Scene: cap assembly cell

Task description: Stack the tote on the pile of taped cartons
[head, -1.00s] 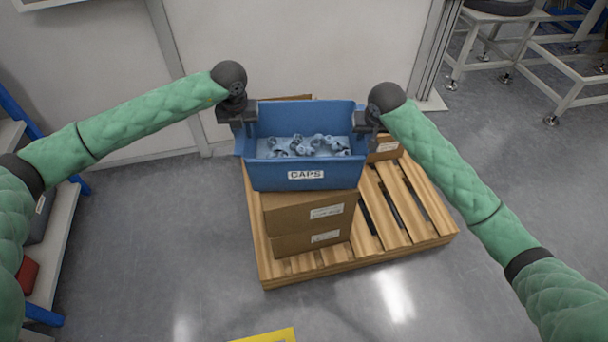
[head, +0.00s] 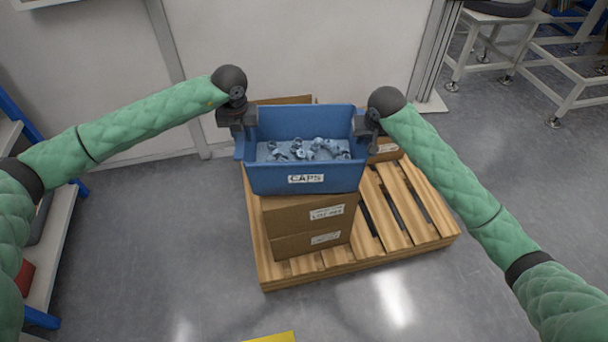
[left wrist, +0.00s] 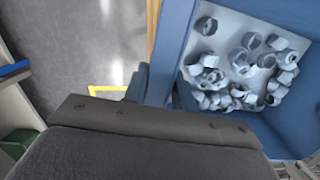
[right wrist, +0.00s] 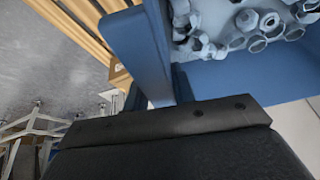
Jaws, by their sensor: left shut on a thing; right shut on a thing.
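The blue tote (head: 270,178) with a CAPS label is over the front stack of taped cartons (head: 298,222) in the head view. Grey caps (head: 305,150) lie loose inside it. I cannot tell whether its base touches the top carton. My left gripper (head: 245,130) is shut on the tote's left side, and my right gripper (head: 366,133) is shut on its right side. The tote's wall and caps also show in the left wrist view (left wrist: 172,50) and the right wrist view (right wrist: 140,50).
The cartons stand on a wooden pallet (head: 400,215), whose right part has bare slats. Other cartons (head: 385,150) show partly behind the tote. A wall panel is close behind. A shelf (head: 50,245) stands at the left, and the floor in front is clear apart from a yellow marking (head: 272,337).

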